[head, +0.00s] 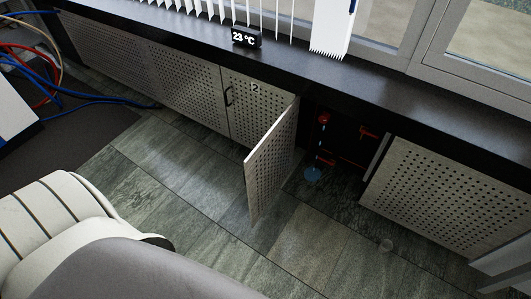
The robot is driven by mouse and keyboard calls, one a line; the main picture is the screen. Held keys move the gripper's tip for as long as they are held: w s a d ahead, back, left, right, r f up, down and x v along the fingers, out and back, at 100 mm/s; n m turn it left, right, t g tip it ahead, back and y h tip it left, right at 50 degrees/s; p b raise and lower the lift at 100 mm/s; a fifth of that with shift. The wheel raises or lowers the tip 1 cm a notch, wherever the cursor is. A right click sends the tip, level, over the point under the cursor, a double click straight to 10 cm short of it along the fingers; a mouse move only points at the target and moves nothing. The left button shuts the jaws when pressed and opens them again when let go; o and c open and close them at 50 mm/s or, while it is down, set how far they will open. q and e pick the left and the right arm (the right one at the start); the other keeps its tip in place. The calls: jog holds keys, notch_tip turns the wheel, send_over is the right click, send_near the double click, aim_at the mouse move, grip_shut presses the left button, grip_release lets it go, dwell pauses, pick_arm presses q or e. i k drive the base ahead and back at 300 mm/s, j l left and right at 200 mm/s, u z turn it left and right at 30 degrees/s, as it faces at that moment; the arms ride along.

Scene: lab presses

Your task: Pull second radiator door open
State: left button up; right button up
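A row of perforated grey metal radiator doors runs under the black window sill. The door marked with a small label that seems to read "2" (262,103) is shut flush in the row and has a dark handle (229,96) at its left edge. To its right, another perforated door (270,165) stands swung out into the room, attached at the left side of an open compartment. Red-handled valves (323,119) and pipes show in the dark compartment. Neither of my grippers is in view.
The black sill (330,80) carries a small display reading 23 °C (246,38). Another perforated panel (450,200) is at the right. Blue and red cables (45,80) lie at the left.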

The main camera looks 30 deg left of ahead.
aim_at(253, 105)
jog(key=j+z, duration=0.1)
jog(key=j, duration=0.9)
jog(key=k+j+z, duration=0.15)
jog(key=j, duration=0.35)
jog(key=j+z, duration=0.1)
jog(key=j, duration=0.45)
jog(key=k+j+z, duration=0.1)
jog(key=j, duration=0.4)
jog(key=k+j, duration=0.1)
jog(key=j, duration=0.35)
jog(key=z, duration=0.05)
